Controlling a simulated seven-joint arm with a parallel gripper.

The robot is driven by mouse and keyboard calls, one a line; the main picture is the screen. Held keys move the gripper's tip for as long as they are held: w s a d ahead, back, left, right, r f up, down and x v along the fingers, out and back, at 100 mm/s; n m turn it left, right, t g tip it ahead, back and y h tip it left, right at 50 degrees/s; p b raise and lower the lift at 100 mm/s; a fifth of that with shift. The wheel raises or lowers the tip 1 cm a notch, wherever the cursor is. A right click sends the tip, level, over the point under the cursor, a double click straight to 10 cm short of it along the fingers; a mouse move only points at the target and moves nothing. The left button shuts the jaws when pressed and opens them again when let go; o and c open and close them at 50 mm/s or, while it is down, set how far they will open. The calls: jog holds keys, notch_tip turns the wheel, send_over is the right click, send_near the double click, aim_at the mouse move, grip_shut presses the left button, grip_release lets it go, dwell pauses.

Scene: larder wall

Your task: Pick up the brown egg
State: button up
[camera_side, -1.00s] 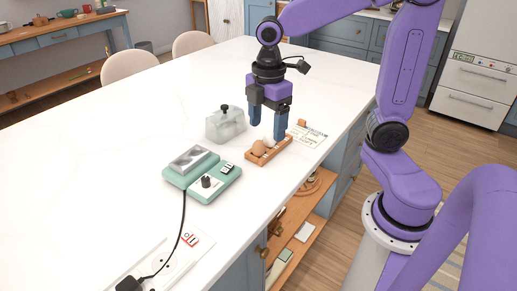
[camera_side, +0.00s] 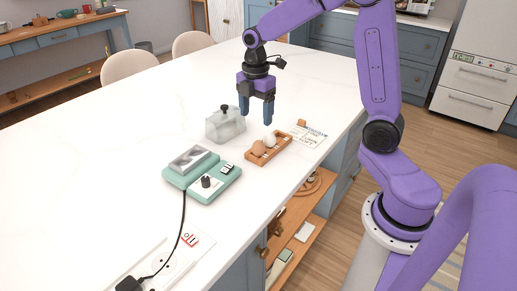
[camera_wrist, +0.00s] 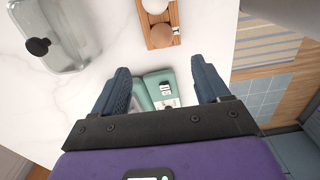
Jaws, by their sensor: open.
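The brown egg (camera_side: 258,148) sits in a small wooden tray (camera_side: 283,147) on the white counter, beside a white egg (camera_side: 269,139). My gripper (camera_side: 256,117) is open and empty above the counter, higher than the tray and behind it in the side view. In the wrist view the brown egg (camera_wrist: 161,35) lies beyond the open fingers (camera_wrist: 160,72), near the top edge and apart from them. The white egg (camera_wrist: 155,4) is cut off by that edge.
A clear lidded box (camera_side: 226,125) with a dark knob stands left of the tray. A teal device (camera_side: 202,177) with a metal plate, dial and cable sits in front. A paper card (camera_side: 309,136) lies behind the tray, near the counter edge. The counter's far left is clear.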

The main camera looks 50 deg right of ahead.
aim_at(258, 142)
notch_tip(258, 142, down, 6)
jog(key=shift+r, duration=0.25)
jog(key=f, duration=0.3)
jog(key=shift+s+d+f, duration=0.25)
jog(key=shift+d+f, duration=0.05)
jog(key=shift+f, duration=0.8)
jog(key=c, duration=0.9)
